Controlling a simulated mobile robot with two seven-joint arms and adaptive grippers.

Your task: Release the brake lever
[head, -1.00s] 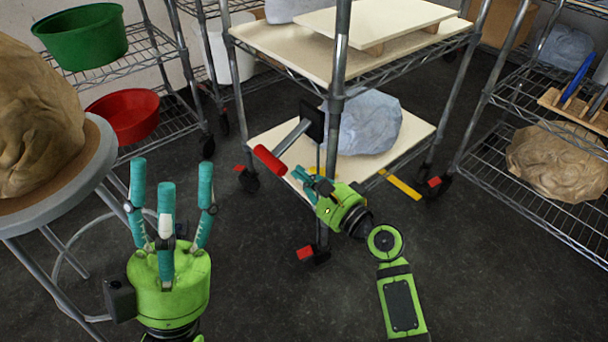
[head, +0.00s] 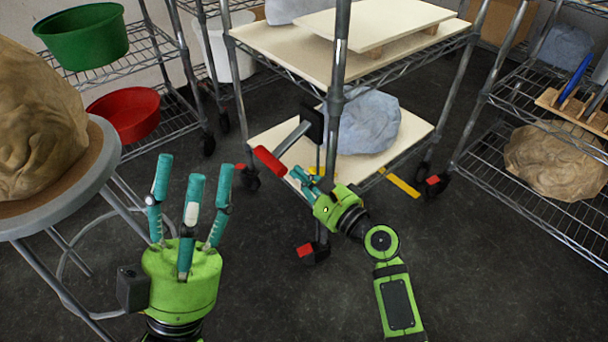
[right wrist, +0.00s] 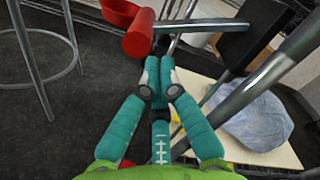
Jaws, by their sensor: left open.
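The brake lever (head: 270,160) has a red grip on a grey bar, joined to a black plate (head: 313,122) at the cart's near post. The lever slants down to the left. In the right wrist view the red grip (right wrist: 138,36) shows just beyond my fingertips. My right gripper (head: 304,177) is just below and right of the grip; its fingers are drawn together with nothing seen between them. Its fingers (right wrist: 157,85) also fill the middle of the wrist view. Whether they touch the lever I cannot tell. My left gripper (head: 193,180) is open and empty, fingers up, at lower left.
The wheeled cart (head: 262,48) carries boards above and a wrapped grey lump (head: 365,122) below. A round stand (head: 100,160) with a brown lump is at left. Wire shelves stand at both sides, holding green (head: 85,36) and red bowls (head: 125,116) at left. Dark floor is open in front.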

